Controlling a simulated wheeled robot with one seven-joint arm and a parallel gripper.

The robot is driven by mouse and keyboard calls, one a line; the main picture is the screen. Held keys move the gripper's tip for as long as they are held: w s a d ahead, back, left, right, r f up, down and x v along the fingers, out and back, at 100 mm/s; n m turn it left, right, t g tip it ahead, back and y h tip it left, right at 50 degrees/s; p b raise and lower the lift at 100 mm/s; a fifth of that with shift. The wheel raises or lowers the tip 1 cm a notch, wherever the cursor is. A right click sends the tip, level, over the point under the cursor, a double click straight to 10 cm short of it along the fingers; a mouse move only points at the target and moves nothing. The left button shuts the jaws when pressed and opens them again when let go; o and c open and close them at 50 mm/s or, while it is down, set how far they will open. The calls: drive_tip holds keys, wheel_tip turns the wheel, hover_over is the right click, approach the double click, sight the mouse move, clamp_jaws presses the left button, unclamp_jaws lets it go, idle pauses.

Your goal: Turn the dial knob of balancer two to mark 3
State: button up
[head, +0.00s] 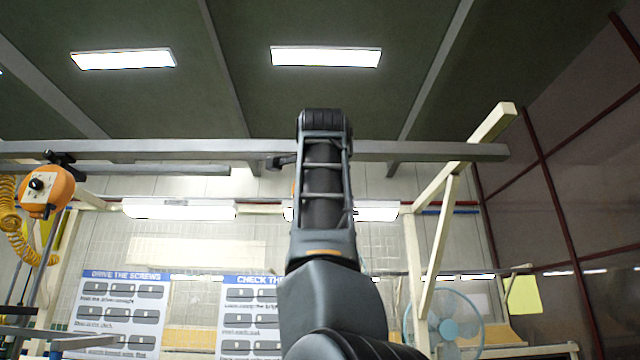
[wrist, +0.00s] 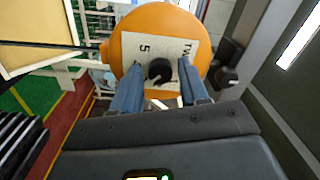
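A black dial knob (wrist: 159,71) with a light pointer line sits at the plate's middle. My gripper (wrist: 161,78) is open, one blue finger on each side of the knob. Gaps seem to show between fingers and knob; I cannot tell whether either touches. Mark 3 is not visible. In the head view my arm hides this balancer and my gripper, except for a sliver of orange.
Another orange balancer (head: 48,191) with a black knob and yellow coiled hose hangs at the left. A grey overhead rail (head: 420,151) crosses behind my arm. A cream post with a brace (head: 440,245) and a fan (head: 445,322) stand at the right. Instruction boards (head: 122,312) are low.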

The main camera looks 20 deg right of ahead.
drive_tip(key=shift+o, duration=0.9)
drive_tip(key=b+v, duration=0.3)
drive_tip(key=v, duration=0.4)
drive_tip(key=shift+s, duration=0.4)
drive_tip(key=shift+a, duration=0.1)
